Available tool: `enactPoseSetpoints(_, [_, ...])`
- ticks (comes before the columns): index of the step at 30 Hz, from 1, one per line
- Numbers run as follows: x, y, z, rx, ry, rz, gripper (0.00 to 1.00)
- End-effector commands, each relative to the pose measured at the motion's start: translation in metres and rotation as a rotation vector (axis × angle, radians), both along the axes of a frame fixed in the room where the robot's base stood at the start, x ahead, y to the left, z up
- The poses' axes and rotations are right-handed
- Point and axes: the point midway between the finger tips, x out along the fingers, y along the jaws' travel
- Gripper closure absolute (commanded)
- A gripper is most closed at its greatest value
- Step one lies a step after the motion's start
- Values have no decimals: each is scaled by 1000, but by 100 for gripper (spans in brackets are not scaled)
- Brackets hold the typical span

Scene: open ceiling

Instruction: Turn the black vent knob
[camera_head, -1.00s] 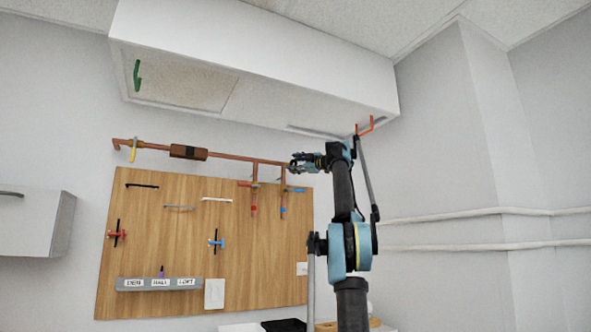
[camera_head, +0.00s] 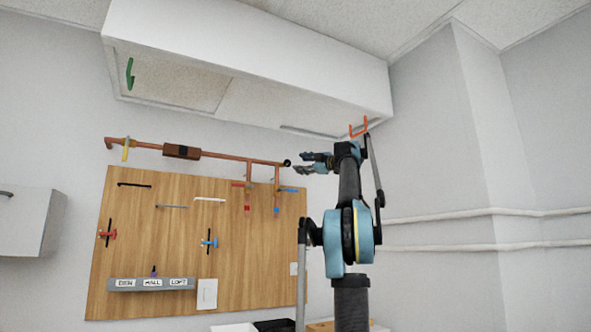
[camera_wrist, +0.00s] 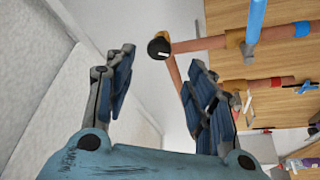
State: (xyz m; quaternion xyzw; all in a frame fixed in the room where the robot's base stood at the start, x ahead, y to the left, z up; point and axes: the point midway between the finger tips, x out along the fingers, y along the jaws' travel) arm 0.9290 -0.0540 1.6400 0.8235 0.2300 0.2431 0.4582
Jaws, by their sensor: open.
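The round black vent knob (camera_head: 287,163) sits on the right end of the copper pipe (camera_head: 225,156) above the wooden board. In the wrist view the knob (camera_wrist: 159,48) has a pale mark on its face and appears between my fingertips, beyond them. My gripper (camera_head: 299,163) is open and empty, just right of the knob in the head view, with a small gap. In the wrist view my gripper (camera_wrist: 162,55) shows its two fingers spread wide, neither visibly touching the knob.
The wooden board (camera_head: 140,230) carries several handles and valves, with red (camera_head: 240,184) and blue (camera_head: 288,189) levers on pipe branches below the knob. Wall right of the board is mostly free.

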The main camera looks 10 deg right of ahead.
Motion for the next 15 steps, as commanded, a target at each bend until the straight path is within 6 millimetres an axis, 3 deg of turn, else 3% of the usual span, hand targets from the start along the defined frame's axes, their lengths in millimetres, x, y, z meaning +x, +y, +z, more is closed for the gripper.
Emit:
enactPoseSetpoints(6, [-19, -16, -5, 0, 0, -1, 50])
enactPoseSetpoints(15, [-25, -20, -7, -1, 1, 0, 50])
